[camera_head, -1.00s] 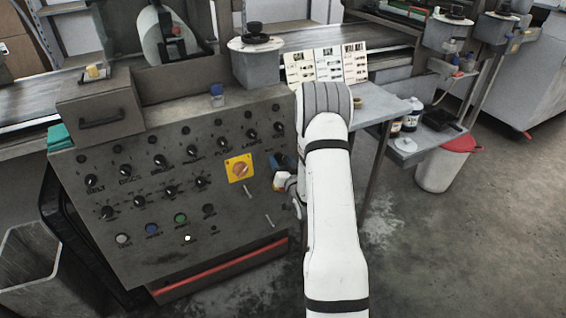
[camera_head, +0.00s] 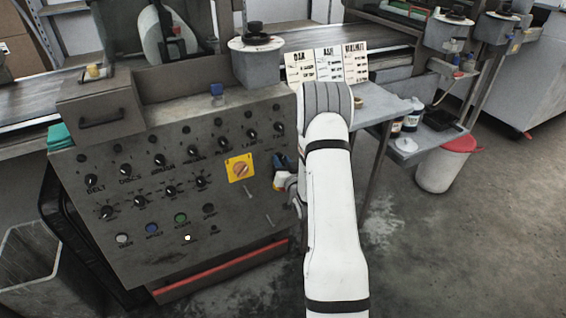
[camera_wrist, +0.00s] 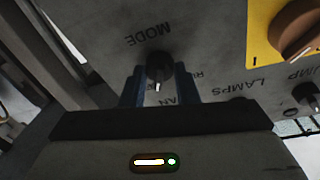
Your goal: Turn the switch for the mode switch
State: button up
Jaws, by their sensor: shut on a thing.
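The mode switch (camera_wrist: 160,65) is a small dark round knob under the upside-down word MODE in the wrist view. A white pointer mark on it points toward the bottom of that picture. My gripper (camera_wrist: 160,82) has its two blue fingers on either side of the knob and is shut on it. Partly hidden lettering lies beside the fingers. In the head view my gripper (camera_head: 282,172) is at the right edge of the grey control panel (camera_head: 170,245), and the knob is hidden there by the gripper and arm.
A yellow plate with an orange rotary switch (camera_head: 240,169) is just left of my gripper. It also shows at the wrist view's upper right (camera_wrist: 300,28). Several black knobs, coloured buttons and two small levers cover the panel. A table with label cards (camera_head: 328,65) stands behind my arm.

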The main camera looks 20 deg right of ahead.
jog(key=shift+f, duration=0.1)
jog(key=n+b, duration=0.2)
jog(key=b, duration=0.1)
jog(key=shift+f, duration=0.2)
jog(key=n+b, duration=0.2)
jog(key=b, duration=0.1)
jog(key=n+y+b, duration=0.1)
jog(key=n+b, duration=0.1)
jog(key=shift+d+y+b, duration=0.15)
jog(key=shift+y+b, duration=0.15)
jog(key=shift+b, duration=0.1)
jog(key=n+b, duration=0.3)
jog(key=n+y+b, duration=0.1)
jog(key=n+b, duration=0.2)
jog(key=shift+r+y, duration=0.1)
jog(key=shift+y, duration=0.2)
jog(key=shift+r+n+b, duration=0.15)
jog(key=shift+n+b, duration=0.65)
jog(key=shift+n, duration=0.2)
jog(key=shift+r+y, duration=0.1)
jog(key=shift+y, duration=0.2)
jog(key=o, duration=1)
jog(key=shift+c, duration=0.2)
